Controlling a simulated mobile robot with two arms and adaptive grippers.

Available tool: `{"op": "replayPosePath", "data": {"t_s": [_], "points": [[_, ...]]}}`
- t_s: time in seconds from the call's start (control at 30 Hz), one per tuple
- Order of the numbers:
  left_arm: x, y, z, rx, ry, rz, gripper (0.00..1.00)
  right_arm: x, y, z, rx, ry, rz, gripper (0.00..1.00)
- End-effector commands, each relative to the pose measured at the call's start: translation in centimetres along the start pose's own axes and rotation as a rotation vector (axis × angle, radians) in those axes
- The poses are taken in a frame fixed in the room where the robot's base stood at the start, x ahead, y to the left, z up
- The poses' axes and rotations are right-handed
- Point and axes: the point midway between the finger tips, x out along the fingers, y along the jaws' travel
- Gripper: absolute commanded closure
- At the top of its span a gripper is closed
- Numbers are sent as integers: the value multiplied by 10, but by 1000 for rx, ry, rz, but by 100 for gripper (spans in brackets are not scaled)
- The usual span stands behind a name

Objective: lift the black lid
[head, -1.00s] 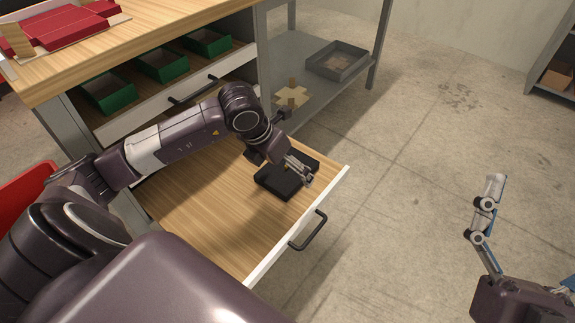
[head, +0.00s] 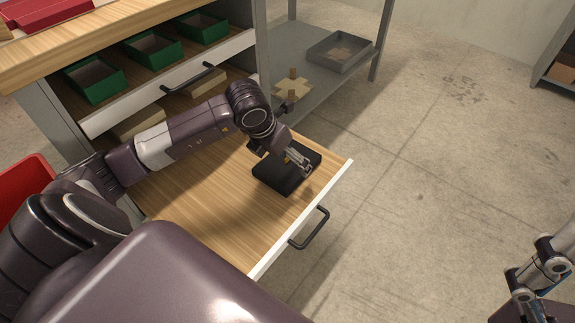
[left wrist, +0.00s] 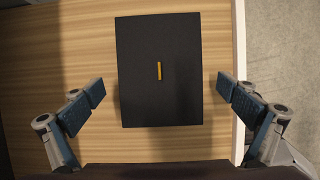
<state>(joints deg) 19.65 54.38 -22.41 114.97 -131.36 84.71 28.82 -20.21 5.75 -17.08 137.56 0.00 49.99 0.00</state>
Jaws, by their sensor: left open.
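The black lid (head: 272,178) is a flat dark rectangle lying in the open wooden drawer, near its front right corner. In the left wrist view the black lid (left wrist: 158,100) fills the middle, with a small upright orange tab (left wrist: 159,71) on top. My left gripper (head: 299,160) is over the lid, pointing down. In the left wrist view my left gripper (left wrist: 161,91) is open, with one finger on each side of the lid and nothing between them but the lid below. My right gripper (head: 540,270) is partly cut off at the lower right, over the floor.
The drawer's white front (head: 300,217) has a dark handle (head: 310,228). An upper drawer above holds several green bins (head: 153,50). A grey shelf with a grey tray (head: 340,52) stands behind. A red bin (head: 22,188) is at the left.

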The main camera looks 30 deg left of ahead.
Motion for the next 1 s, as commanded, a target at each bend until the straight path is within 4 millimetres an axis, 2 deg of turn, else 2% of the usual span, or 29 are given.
{"op": "replayPosePath", "data": {"t_s": [0.13, 0.47, 0.8, 1.0], "points": [[20, -1, -1, -1, 1, -2, 0, -9, 0, -4, 2, 27, 0, 4], [23, 0, 0, 0, 0, 0, 0, -8, 0, -5, 2, 30, 0, 4], [23, 0, 0, 0, 0, 0, 37, -8, 0, -5, 2, 29, -1, 4], [22, 0, 0, 0, 0, 0, 38, -8, 0, -5, 2, 29, 0, 4]]}}
